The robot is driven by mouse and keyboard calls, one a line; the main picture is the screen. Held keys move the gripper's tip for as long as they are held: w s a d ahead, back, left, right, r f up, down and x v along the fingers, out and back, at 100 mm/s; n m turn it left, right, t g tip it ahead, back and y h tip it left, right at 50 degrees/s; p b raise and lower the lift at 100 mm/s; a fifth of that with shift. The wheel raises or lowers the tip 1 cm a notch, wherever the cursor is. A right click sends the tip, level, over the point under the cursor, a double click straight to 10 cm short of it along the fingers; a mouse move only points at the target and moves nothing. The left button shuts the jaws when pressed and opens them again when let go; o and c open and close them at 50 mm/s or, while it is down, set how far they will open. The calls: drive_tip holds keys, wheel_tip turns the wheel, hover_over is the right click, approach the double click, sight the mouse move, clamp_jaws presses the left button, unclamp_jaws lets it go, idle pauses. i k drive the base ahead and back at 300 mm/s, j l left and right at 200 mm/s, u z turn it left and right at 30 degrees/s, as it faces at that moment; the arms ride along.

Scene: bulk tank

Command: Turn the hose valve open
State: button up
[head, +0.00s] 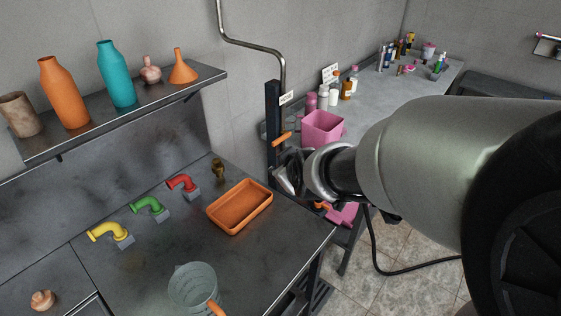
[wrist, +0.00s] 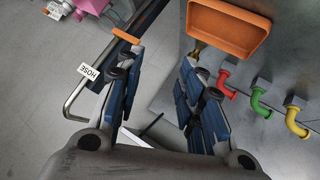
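The hose valve shows as an orange lever handle (head: 282,139) on a dark upright post (head: 272,115), with a white HOSE label (head: 286,97) above it. In the wrist view the orange lever (wrist: 126,35) lies just past the tip of the left finger, and the HOSE label (wrist: 90,72) is left of that finger. My gripper (head: 287,178) is just below the lever in the head view. In the wrist view my gripper (wrist: 160,62) is open, with nothing between its fingers. Whether a finger touches the lever I cannot tell.
An orange tray (head: 240,206) sits on the metal counter, left of my gripper. Yellow (head: 108,231), green (head: 150,205) and red (head: 183,182) pipes stand along it, with a clear jug (head: 192,285) in front. A pink bin (head: 322,128) stands on the bench behind.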

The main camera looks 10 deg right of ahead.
sight(285, 134)
drive_tip(key=l+u, duration=0.25)
drive_tip(key=l, duration=1.35)
